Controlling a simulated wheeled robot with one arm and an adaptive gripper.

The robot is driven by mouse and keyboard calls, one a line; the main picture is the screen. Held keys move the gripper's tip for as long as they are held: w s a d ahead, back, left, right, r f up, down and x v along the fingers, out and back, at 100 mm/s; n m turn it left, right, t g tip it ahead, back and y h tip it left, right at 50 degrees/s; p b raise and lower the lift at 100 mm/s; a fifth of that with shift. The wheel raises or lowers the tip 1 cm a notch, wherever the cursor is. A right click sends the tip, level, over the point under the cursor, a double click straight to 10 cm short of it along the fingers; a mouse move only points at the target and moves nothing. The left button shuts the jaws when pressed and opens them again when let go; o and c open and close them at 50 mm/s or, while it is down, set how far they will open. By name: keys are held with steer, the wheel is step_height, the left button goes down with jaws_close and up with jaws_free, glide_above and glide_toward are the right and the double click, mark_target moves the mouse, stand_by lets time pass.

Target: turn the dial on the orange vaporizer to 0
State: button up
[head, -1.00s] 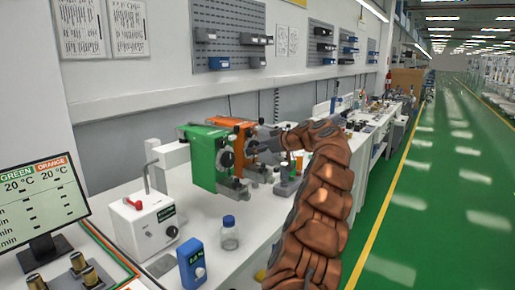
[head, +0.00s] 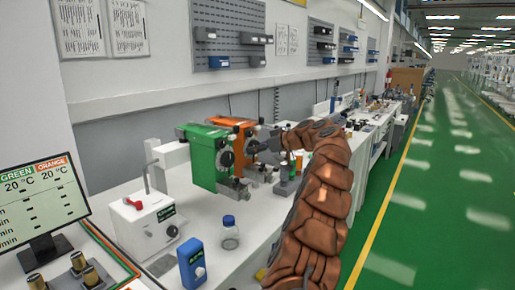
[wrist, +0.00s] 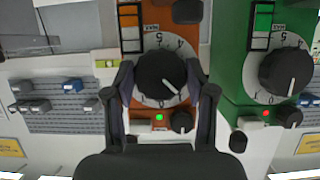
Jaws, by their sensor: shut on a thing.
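The orange vaporizer (head: 240,123) stands on the bench behind the green vaporizer. In the wrist view the orange vaporizer (wrist: 131,48) faces me, with a round black dial (wrist: 160,74) over a white number scale. The white pointer line on the dial points to the lower right; the figure beside it is too small to read surely. My gripper (wrist: 163,83) has one finger on each side of this dial and is shut on it. In the head view my gripper (head: 262,147) is at the orange vaporizer's front. A small green lamp is lit below the dial.
The green vaporizer (head: 202,158) is close beside it; its dial (wrist: 284,72) and a red lamp show in the wrist view. A smaller black knob (wrist: 181,122) sits below the orange dial. A bottle (head: 229,235) and a blue device (head: 191,264) stand nearer on the bench.

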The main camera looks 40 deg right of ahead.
steer(key=shift+r+p, duration=0.1)
steer(key=shift+p, duration=0.2)
steer(key=m+y+p, duration=0.1)
steer(key=p, duration=0.2)
steer(key=m+y+p, duration=0.1)
steer(key=p, duration=0.2)
steer(key=shift+d+r+g, duration=0.1)
steer(key=shift+r+g, duration=0.1)
steer(key=shift+g, duration=0.1)
steer(key=m+y+p, duration=0.1)
steer(key=m+p, duration=0.1)
steer(key=p, duration=0.1)
steer(key=shift+f, duration=0.1)
steer(key=m+p, duration=0.1)
steer(key=y+p, duration=0.1)
steer(key=p, duration=0.1)
steer(key=shift+f+m+y, duration=0.25)
steer(key=shift+m+y, duration=0.05)
steer(key=shift+m, duration=0.1)
steer(key=o, duration=1.2)
steer(key=shift+w, duration=0.1)
